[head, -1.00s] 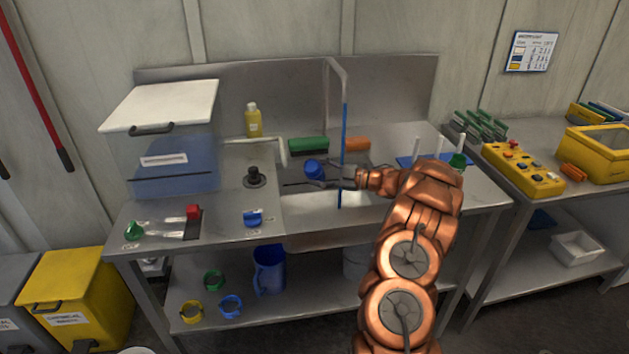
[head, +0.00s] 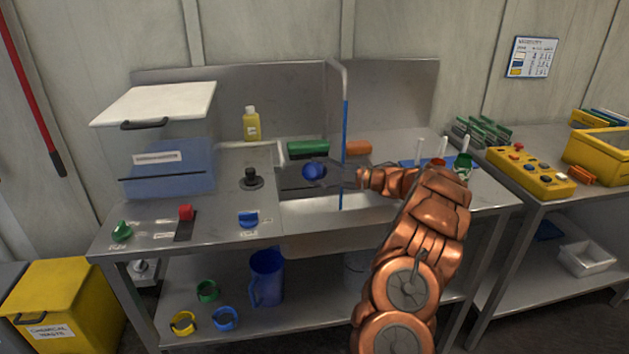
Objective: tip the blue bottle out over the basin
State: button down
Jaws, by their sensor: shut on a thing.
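The blue bottle (head: 314,171) is held in my gripper (head: 326,174) above the sink basin (head: 352,204), toward its left part. Only a rounded blue shape of the bottle shows, so its tilt and mouth are hard to tell. My gripper is shut on it and reaches in from the right. The fingers are small and partly blend with the dark area behind. The basin's pale inside shows below the gripper, and my arm covers part of its right side. I cannot make out any liquid falling.
A thin upright panel with a blue edge (head: 344,125) stands close to the gripper. Green (head: 308,148) and orange (head: 357,147) blocks lie behind. A yellow bottle (head: 251,124), black knob (head: 251,179) and clear bin (head: 160,160) stand left. A blue jug (head: 266,277) is on the lower shelf.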

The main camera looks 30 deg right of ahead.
jog(key=shift+f+n+b, duration=0.1)
jog(key=shift+n+b, duration=1.7)
jog(key=shift+b, duration=1.85)
jog(key=n+b, duration=0.4)
jog(key=b, duration=0.5)
jog(key=n+b, duration=0.2)
jog(key=b, duration=0.1)
jog(key=n+b, duration=0.1)
jog(key=b, duration=0.3)
jog(key=n+b, duration=0.2)
jog(key=b, duration=0.2)
jog(key=shift+r+n, duration=0.3)
jog(key=shift+r, duration=0.05)
jog(key=shift+r+n+b, duration=0.25)
jog(key=shift+n+b, duration=0.15)
jog(key=shift+b, duration=0.2)
jog(key=shift+a, duration=0.1)
